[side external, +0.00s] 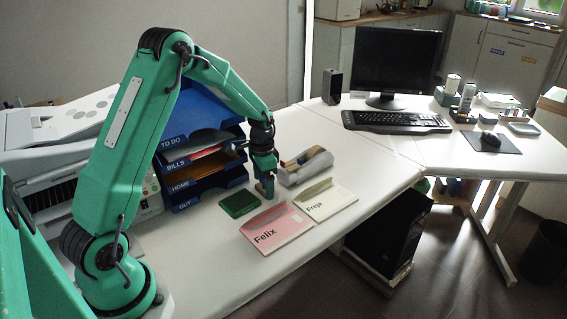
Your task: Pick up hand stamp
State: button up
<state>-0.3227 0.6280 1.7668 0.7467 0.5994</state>
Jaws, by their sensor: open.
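My gripper (264,178) points down at the desk, in front of the blue tray stack. A small tan object (265,190), which looks like the hand stamp, shows at its fingertips, low at the desk. It is partly hidden by the fingers, and I cannot tell whether they touch it. The jaws are open. A green flat box (239,203), perhaps an ink pad, lies just left of the gripper.
A tape dispenser (305,166) stands close right of the gripper. A pink envelope (275,228) marked Felix and a cream envelope (325,200) marked Freja lie in front. The blue letter trays (205,112) rise behind. The desk's front strip (225,265) is clear.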

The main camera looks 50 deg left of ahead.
jog(key=shift+f, duration=0.25)
dwell(0.3)
jog(key=c, duration=1.1)
